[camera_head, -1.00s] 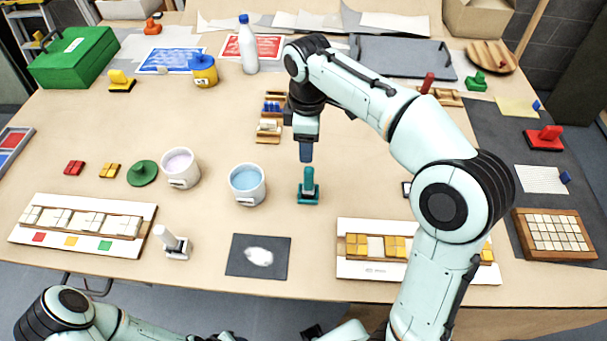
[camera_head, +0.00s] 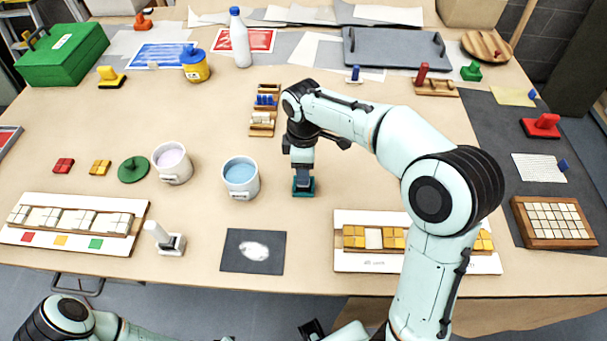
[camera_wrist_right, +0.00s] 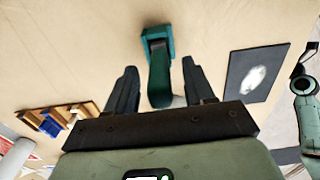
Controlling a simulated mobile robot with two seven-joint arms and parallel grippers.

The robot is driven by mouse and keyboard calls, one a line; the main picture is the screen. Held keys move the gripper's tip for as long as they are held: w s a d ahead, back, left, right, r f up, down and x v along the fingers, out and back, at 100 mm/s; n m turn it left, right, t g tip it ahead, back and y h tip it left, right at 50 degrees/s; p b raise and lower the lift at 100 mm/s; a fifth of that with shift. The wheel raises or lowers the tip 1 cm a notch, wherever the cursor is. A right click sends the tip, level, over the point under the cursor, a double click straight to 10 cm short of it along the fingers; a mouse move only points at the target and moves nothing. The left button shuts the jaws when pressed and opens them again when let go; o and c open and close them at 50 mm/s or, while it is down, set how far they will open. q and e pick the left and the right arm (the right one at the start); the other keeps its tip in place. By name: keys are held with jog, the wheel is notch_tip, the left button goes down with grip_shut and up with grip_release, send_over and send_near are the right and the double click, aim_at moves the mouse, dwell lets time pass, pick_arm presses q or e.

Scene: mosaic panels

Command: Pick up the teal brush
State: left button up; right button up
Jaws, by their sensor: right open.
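The teal brush (camera_head: 309,191) stands upright on the table, right of the bucket of blue liquid. My right gripper (camera_head: 302,172) is lowered over its handle and hides most of it in the head view. In the right wrist view the brush (camera_wrist_right: 158,75) shows its handle between the two dark fingers of the right gripper (camera_wrist_right: 160,68). The fingers are open, with a gap on each side of the handle. Only links of my left arm show at the bottom left of the head view; its gripper is not seen.
A bucket of blue liquid (camera_head: 241,178) and a bucket of pale liquid (camera_head: 172,164) stand to the left. A dark panel with a white patch (camera_head: 252,252) lies in front. A wooden rack (camera_head: 263,119) stands behind, left of my right arm. A white tile board (camera_head: 350,264) lies front right.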

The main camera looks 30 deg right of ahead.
grip_shut()
jog(key=shift+r, duration=0.1)
